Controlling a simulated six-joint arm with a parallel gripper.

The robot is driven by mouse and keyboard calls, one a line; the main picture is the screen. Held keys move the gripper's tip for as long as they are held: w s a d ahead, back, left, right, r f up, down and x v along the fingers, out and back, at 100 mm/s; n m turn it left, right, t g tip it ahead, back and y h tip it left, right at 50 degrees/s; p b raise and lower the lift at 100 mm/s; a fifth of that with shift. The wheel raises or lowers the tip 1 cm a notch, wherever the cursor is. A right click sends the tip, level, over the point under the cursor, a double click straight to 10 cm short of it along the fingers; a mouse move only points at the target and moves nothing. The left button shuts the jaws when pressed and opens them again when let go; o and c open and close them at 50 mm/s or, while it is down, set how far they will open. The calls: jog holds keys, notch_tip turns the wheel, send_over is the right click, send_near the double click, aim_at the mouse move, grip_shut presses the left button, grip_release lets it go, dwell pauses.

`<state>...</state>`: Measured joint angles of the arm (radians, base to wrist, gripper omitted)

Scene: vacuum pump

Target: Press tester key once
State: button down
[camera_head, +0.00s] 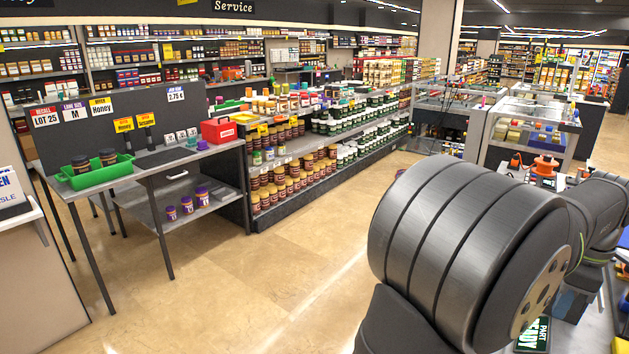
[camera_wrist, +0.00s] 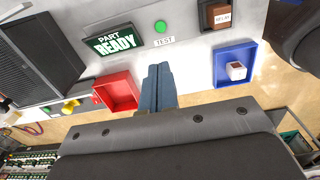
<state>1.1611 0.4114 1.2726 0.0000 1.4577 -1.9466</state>
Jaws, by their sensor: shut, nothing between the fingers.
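In the wrist view, a round green key (camera_wrist: 161,27) sits on the light bench surface, with a small label reading TEST (camera_wrist: 163,42) beside it. My gripper (camera_wrist: 158,70) reaches into the middle of this view with its blue-grey fingers together and nothing between them. The fingertips appear a short way below the label in the picture and apart from the green key; their height over the surface is hard to tell.
A PART READY sign (camera_wrist: 115,41) is left of the key. A red bin (camera_wrist: 118,90) is left of the fingers; a blue tray (camera_wrist: 235,65) holding a white cube (camera_wrist: 236,70) is right. A brown relay box (camera_wrist: 218,14) stands upper right, a dark cabinet (camera_wrist: 38,50) left.

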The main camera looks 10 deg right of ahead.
notch_tip(320, 180, down, 7)
jog(key=s+m+t+y, duration=0.1)
jog(key=m+t+y, duration=0.2)
jog(key=m+t, duration=0.5)
jog(key=m, duration=0.6)
jog(key=shift+s+d+t, duration=0.15)
jog(key=shift+t, duration=0.15)
jog(key=shift+f, duration=0.2)
jog(key=shift+f, duration=4.3)
jog(key=shift+f, duration=0.1)
jog(key=shift+f, duration=0.3)
